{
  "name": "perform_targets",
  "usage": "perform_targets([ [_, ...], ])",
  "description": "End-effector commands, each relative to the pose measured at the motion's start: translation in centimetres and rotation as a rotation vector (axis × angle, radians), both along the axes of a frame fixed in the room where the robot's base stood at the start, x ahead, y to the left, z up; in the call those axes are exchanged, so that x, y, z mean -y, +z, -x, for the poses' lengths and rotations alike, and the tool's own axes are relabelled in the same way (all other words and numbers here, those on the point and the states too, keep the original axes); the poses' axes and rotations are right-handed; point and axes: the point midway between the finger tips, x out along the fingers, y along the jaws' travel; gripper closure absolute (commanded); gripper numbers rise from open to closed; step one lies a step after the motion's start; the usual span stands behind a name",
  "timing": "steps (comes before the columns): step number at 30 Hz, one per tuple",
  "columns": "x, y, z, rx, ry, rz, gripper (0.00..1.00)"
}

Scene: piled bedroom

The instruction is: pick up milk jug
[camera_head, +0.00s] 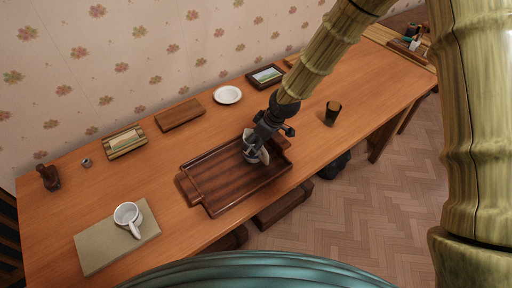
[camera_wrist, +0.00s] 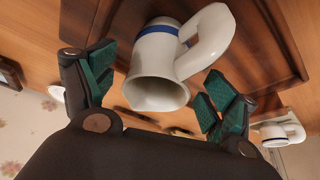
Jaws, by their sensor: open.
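The milk jug (camera_wrist: 158,72) is white with a blue band and a large handle. In the wrist view its mouth faces the camera, between the fingers of my open gripper (camera_wrist: 160,84). A gap shows at the left finger; contact at the right finger is hard to tell. In the head view the jug (camera_head: 262,155) stands in the brown wooden tray (camera_head: 226,186), partly hidden by my gripper (camera_head: 256,143), which is right at it.
A white plate (camera_head: 228,95), a picture frame (camera_head: 265,76) and a wooden box (camera_head: 180,115) lie along the wall side. A dark cup (camera_head: 332,113) stands right of the tray.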

Motion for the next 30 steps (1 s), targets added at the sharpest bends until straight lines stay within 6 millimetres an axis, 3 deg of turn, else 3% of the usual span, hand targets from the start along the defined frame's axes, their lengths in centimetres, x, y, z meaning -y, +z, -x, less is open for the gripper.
perform_targets([
  [14, -0.41, -1.27, -0.25, 0.0, -0.001, 0.0, 0.14],
  [26, -0.4, -1.25, -0.25, 0.0, -0.001, 0.0, 0.85],
  [30, -0.42, -1.22, -0.27, 0.0, -0.001, 0.0, 0.87],
])
